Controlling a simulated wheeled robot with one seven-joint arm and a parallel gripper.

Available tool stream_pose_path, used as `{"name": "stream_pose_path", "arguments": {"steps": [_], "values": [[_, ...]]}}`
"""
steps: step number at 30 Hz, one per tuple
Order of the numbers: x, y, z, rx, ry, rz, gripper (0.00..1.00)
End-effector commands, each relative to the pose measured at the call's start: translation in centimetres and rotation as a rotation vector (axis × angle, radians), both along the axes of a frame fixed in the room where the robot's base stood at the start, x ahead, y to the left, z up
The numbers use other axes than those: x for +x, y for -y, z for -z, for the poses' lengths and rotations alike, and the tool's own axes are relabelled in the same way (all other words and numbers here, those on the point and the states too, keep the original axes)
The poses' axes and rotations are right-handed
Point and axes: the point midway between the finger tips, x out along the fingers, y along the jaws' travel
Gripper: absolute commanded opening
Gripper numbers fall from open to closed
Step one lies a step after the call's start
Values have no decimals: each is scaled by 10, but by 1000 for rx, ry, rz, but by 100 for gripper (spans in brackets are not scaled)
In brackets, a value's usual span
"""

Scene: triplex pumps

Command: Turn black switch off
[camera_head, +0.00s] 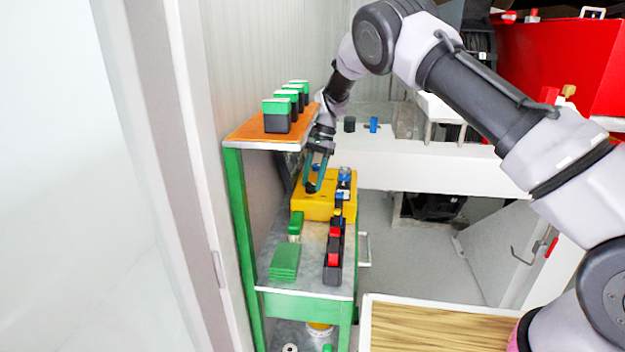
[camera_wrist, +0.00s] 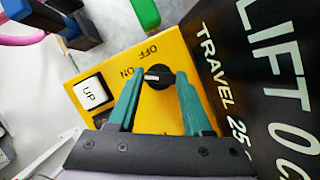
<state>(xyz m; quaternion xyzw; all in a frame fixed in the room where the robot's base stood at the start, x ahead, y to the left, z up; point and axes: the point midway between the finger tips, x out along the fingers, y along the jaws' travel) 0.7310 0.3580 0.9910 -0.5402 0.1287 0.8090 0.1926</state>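The black switch (camera_wrist: 158,77) is a round knob on top of a yellow box (camera_wrist: 105,62), which also shows in the head view on the shelf unit (camera_head: 318,208). Its white mark points left, towards the "ON" label; the "OFF" label is above it in the wrist view. My gripper (camera_wrist: 158,82) has teal fingers, one on each side of the knob. A small gap seems to show at each side, so the fingers look open and not closed on it. In the head view my gripper (camera_head: 317,170) reaches down onto the box, and the fingertips largely hide the knob.
A white "UP" button (camera_wrist: 90,93) is on the same box. A black panel lettered "TRAVEL" and "LIFT" (camera_wrist: 250,70) stands close to the right finger. In the head view, an orange upper shelf (camera_head: 262,128) holds several green-topped black blocks; green plates (camera_head: 285,262) lie in front.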

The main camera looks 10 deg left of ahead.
Motion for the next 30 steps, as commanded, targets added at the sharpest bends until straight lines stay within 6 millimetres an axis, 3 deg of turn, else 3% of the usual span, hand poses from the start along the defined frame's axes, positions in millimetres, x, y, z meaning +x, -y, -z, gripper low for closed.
{"name": "stream_pose_path", "arguments": {"steps": [11,30], "values": [[0,1,-1,1,0,118,0],[-4,3,-1,1,0,692,0]]}}
